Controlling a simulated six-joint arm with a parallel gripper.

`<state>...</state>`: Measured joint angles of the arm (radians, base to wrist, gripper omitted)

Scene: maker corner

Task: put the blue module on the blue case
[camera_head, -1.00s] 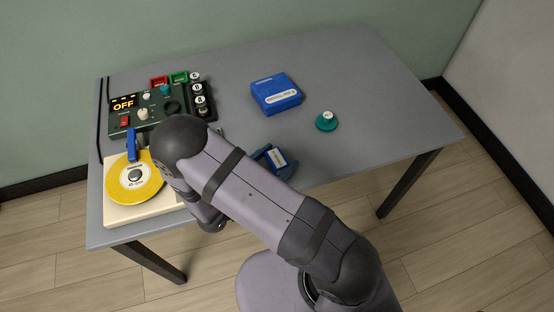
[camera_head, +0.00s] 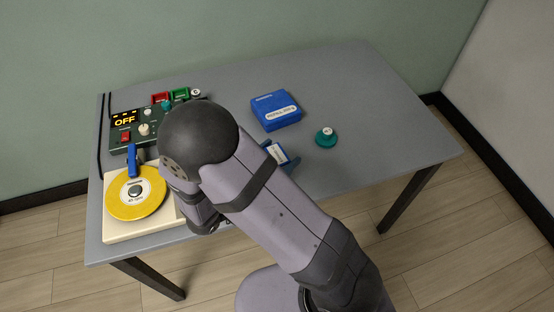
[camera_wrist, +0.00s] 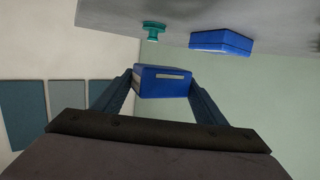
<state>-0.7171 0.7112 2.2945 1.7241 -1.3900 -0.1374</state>
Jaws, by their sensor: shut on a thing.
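The blue module (camera_wrist: 158,82) is a small blue block with a pale label. My gripper (camera_wrist: 161,78) is shut on it, one finger at each side, in the wrist view. In the head view the module (camera_head: 278,153) shows its white label beside my arm, and my arm partly hides it and the gripper. The blue case (camera_head: 275,107) is a larger blue box with a white label, lying on the table beyond the module. It also shows near the top of the wrist view (camera_wrist: 220,41), apart from the module.
A teal round knob-like object (camera_head: 326,138) stands right of the case. A green control panel reading OFF (camera_head: 127,125), small red (camera_head: 160,98) and green (camera_head: 181,95) trays and a yellow-disc turntable (camera_head: 136,194) occupy the left. The table's right side (camera_head: 390,115) is clear.

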